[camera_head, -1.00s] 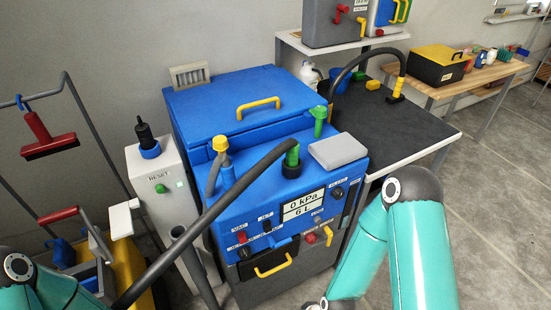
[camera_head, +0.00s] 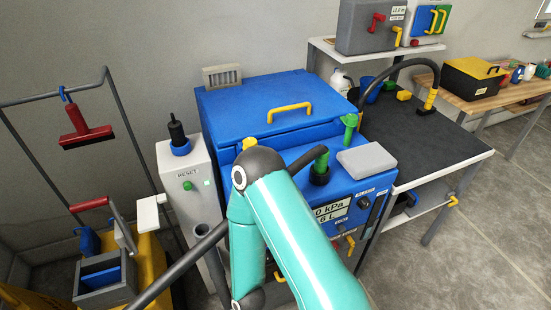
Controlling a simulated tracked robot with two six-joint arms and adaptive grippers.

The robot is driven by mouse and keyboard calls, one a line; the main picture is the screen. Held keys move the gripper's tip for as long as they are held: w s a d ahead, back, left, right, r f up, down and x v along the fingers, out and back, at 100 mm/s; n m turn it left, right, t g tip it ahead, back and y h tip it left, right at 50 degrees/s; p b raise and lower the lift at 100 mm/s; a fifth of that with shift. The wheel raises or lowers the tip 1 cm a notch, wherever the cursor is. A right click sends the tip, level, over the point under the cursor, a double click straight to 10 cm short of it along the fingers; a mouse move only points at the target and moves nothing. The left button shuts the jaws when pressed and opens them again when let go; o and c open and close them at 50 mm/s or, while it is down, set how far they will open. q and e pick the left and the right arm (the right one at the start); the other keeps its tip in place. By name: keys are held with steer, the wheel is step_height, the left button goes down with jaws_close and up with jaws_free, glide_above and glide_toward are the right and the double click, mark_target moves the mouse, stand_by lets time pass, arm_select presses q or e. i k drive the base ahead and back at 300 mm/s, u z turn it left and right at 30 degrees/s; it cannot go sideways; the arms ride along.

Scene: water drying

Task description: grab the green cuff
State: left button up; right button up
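The green cuff (camera_head: 319,176) is at the end of a black hose (camera_head: 190,258), upright on top of the blue machine (camera_head: 245,101). It stands just left of a grey block (camera_head: 366,161). The hose bends over from the cuff and passes behind my teal arm to the lower left. My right arm is bent across the front of the machine, its elbow left of the cuff and apart from it in the picture. Its gripper is not in view. My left arm and gripper are out of view.
A grey RESET post (camera_head: 189,187) is left of the machine. A black-topped table (camera_head: 430,140) is at right. A red-handled squeegee (camera_head: 80,128) hangs on a rack at left. My arm hides much of the control panel.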

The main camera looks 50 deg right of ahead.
mark_target(320, 166)
steer(key=u, duration=0.2)
steer(key=k, duration=1.6)
steer(key=z, duration=0.55)
steer(key=i, duration=0.85)
steer(key=z, duration=0.1)
